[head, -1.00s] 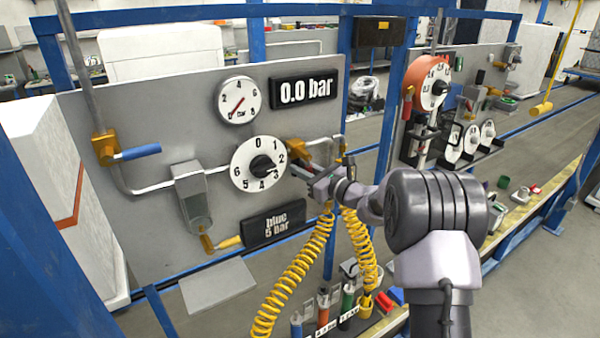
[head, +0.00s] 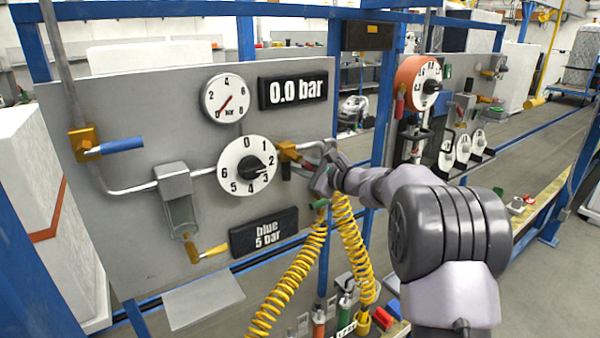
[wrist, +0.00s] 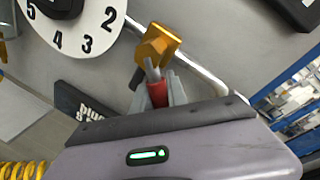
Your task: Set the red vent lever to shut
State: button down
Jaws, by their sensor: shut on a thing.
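The red vent lever (wrist: 157,94) sits on a brass valve (wrist: 157,48) right of the round selector dial. In the head view the brass valve (head: 287,152) shows on the pipe, with the lever mostly hidden by my gripper (head: 314,176). In the wrist view my gripper (wrist: 151,92) is shut on the red lever, with its fingers on both sides. The lever points from the valve toward my wrist, at an angle to the pipe. I cannot tell its exact setting.
The gauge (head: 228,98) needle rests near 0, and the display (head: 293,90) reads 0.0 bar. The selector dial (head: 246,165) is close left of the valve. A blue lever (head: 122,145) is at the far left. Yellow coiled hoses (head: 290,275) hang below my gripper.

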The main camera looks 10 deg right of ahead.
dwell(0.3)
jog(key=c, duration=1.3)
grip_release()
jog(key=shift+r, duration=0.1)
